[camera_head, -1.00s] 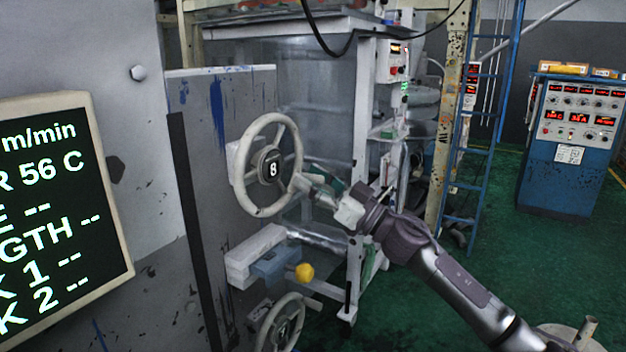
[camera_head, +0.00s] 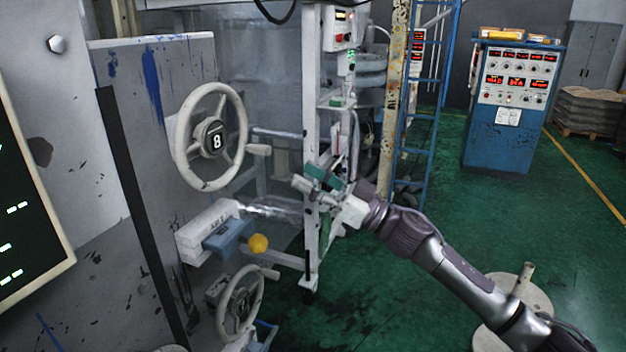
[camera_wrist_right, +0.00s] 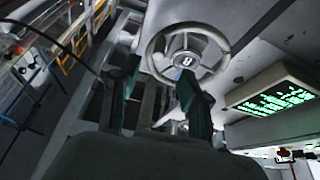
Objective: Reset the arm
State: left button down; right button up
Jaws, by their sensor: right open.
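My right gripper (camera_head: 318,182) is open and empty in the head view, its arm reaching in from the lower right. It is to the right of the upper handwheel (camera_head: 212,138), a pale wheel with an "8" on its hub and a side knob, and apart from it. In the right wrist view the two green-padded fingers (camera_wrist_right: 160,92) stand spread, with nothing between them, and the handwheel (camera_wrist_right: 187,52) shows beyond them. My left gripper is not in view.
A display screen (camera_head: 22,215) is at the left. A blue ladder (camera_head: 424,95) and a blue control cabinet (camera_head: 513,108) stand behind.

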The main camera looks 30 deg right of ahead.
jog(key=shift+s+d, duration=0.15)
jog(key=shift+s, duration=0.1)
jog(key=shift+w+f, duration=0.1)
jog(key=shift+f, duration=0.05)
